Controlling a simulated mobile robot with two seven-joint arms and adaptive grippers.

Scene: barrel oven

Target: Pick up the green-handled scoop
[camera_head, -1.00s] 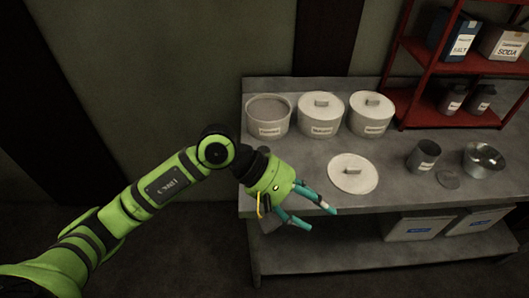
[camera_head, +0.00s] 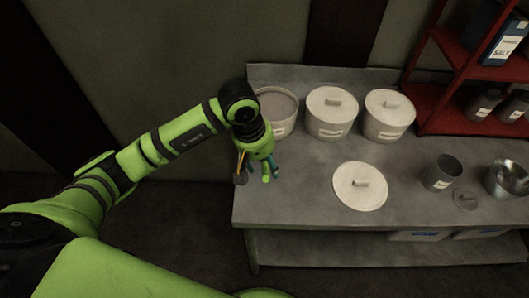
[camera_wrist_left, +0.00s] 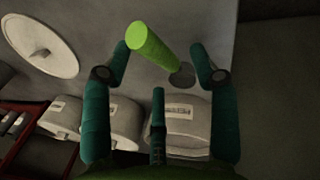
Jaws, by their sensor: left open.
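The green-handled scoop shows in the left wrist view, with its bright green handle (camera_wrist_left: 150,47) pointing up toward the camera and its small dark end (camera_wrist_left: 183,75) farther off, over the grey tabletop. My left gripper (camera_wrist_left: 158,62) is open, and the handle lies between its spread teal fingers; I cannot tell whether any finger touches it. In the head view my left gripper (camera_head: 268,170) points down over the table's left end, in front of the open pot. My right gripper is not in view.
An open pot (camera_head: 278,106) and two lidded pots (camera_head: 331,116) (camera_head: 387,117) stand along the table's back. A loose lid (camera_head: 360,190), a grey cup (camera_head: 440,173) and a metal bowl (camera_head: 505,178) lie to the right. A red shelf (camera_head: 440,105) stands behind. The table's front left is clear.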

